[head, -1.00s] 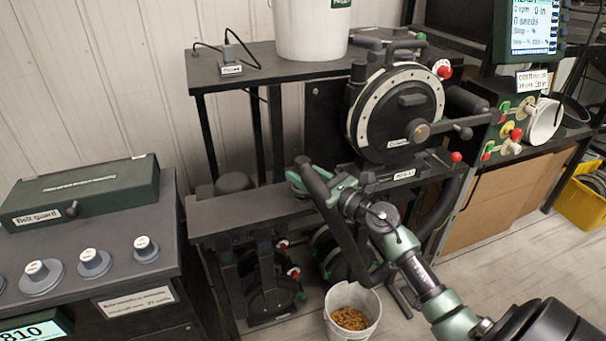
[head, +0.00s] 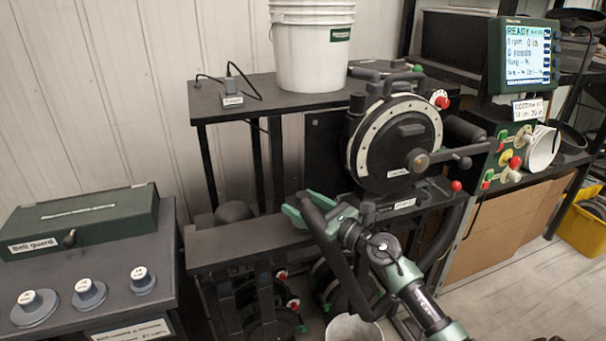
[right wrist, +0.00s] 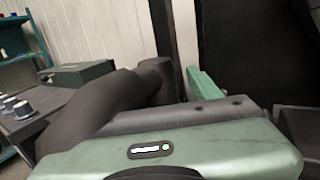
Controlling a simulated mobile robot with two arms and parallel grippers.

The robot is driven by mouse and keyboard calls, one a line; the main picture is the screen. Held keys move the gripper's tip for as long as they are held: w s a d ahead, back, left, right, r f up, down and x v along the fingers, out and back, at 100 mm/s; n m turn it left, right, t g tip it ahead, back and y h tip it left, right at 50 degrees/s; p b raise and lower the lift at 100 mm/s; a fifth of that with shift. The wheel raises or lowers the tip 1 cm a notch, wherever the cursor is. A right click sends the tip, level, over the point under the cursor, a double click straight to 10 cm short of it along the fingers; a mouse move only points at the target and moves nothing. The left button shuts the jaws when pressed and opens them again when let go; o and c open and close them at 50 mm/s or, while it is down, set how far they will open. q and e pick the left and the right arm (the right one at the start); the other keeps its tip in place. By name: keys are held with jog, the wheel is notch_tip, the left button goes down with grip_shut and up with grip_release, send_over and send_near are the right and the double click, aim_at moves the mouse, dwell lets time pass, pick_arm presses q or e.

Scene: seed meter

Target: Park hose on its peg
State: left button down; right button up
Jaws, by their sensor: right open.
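The hose (head: 345,262) is a thick black tube that runs down from my right gripper, in front of the bench, toward the white bucket below. My right gripper (head: 303,208) is open at the hose's upper part, near the bench's front edge. In the right wrist view a thick dark curved shape (right wrist: 105,110), which looks like the hose, passes close beyond my gripper's body; one green finger (right wrist: 203,84) shows. Whether the hose lies between the fingers or touches them I cannot tell. I cannot make out the peg with certainty. My left gripper is not in view.
The seed meter (head: 398,145), with its round disc and crank, stands on the bench (head: 235,245) behind my arm. A belt guard box (head: 80,222) and knobs are at left. A white bucket (head: 355,330) stands below. A green-framed screen (head: 523,57) is at upper right.

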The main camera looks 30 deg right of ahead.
notch_tip(320, 180, up, 10)
jog(key=p, duration=0.4)
jog(key=shift+r+p, duration=0.25)
jog(key=shift+p, duration=0.05)
notch_tip(320, 180, up, 9)
jog(key=p, duration=0.1)
jog(key=shift+p, duration=0.35)
